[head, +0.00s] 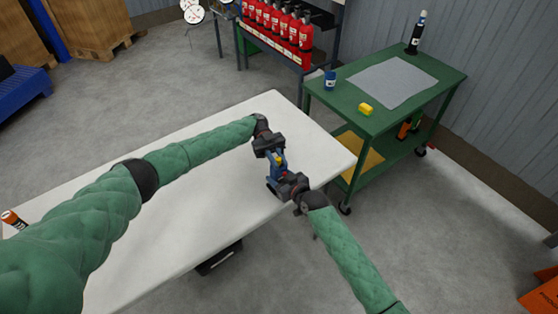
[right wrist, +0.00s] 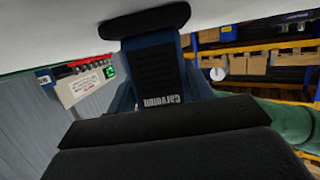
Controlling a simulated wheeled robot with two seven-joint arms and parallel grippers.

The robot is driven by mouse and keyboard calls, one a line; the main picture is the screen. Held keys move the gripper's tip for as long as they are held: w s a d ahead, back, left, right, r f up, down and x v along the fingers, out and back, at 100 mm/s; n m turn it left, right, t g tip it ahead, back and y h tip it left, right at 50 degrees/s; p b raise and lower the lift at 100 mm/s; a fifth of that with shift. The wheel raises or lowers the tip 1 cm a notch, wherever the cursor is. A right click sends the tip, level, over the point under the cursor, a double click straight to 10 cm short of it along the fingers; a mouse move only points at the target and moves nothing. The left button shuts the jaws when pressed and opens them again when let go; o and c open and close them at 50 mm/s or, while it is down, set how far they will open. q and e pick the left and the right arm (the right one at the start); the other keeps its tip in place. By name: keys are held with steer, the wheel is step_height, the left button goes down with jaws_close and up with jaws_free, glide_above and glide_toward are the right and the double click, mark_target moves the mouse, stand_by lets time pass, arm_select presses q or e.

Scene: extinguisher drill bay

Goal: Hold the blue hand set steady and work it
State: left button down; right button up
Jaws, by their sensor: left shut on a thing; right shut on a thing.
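The blue hand set (head: 280,162) is small in the head view, above or on the white table (head: 215,185) near its right edge. My left gripper (head: 273,152) is shut on its upper part from behind. My right gripper (head: 283,182) is shut on its lower part from the front right. The two grippers hide much of it. In the right wrist view, blue parts of the hand set (right wrist: 122,99) show beyond the dark gripper, around a black lettered part. Whether it touches the table I cannot tell.
A green cart (head: 325,98) stands beyond the table's right end, with a blue can (head: 330,80), a yellow block (head: 366,109) and a grey mat (head: 392,82) on top. Red extinguishers (head: 280,22) stand on a rack behind. The table's middle is bare.

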mark_target(278, 158)
arm_select(q)
steer(key=shift+w+a, duration=0.1)
steer(key=c, duration=1.3)
jaws_free()
steer(key=shift+c, duration=0.2)
step_height(278, 158, up, 10)
steer(key=shift+f, duration=0.1)
steer(key=shift+c, duration=0.2)
